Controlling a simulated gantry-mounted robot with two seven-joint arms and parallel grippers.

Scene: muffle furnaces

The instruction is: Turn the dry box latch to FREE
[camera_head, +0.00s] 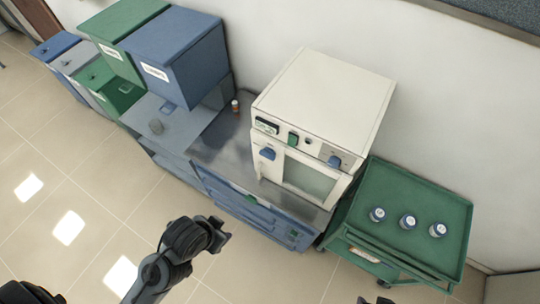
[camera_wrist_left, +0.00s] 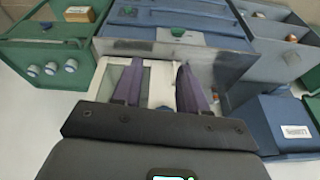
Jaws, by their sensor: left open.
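The white box-shaped unit (camera_head: 325,95) with a windowed front door stands on the steel-topped bench. Its front has a blue handle (camera_head: 267,153) at left, a blue knob (camera_head: 335,161) at right and a green switch (camera_head: 293,140) between them. I cannot tell which part is the latch, and no FREE marking is readable. My left gripper (camera_head: 222,234) is in front of the bench, apart from the unit. In the left wrist view, its purple fingers (camera_wrist_left: 160,70) are open and empty, with the white unit (camera_wrist_left: 103,80) partly hidden behind them. Only dark parts show at the head view's bottom edge.
A green cart (camera_head: 425,195) with three white-and-blue jars (camera_head: 407,222) stands at right. Blue drawers (camera_head: 245,205) are below the bench. Blue (camera_head: 180,50) and green (camera_head: 120,30) bins stand at left. A small orange-and-white bottle (camera_head: 235,106) is beside the unit. The tiled floor in front is clear.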

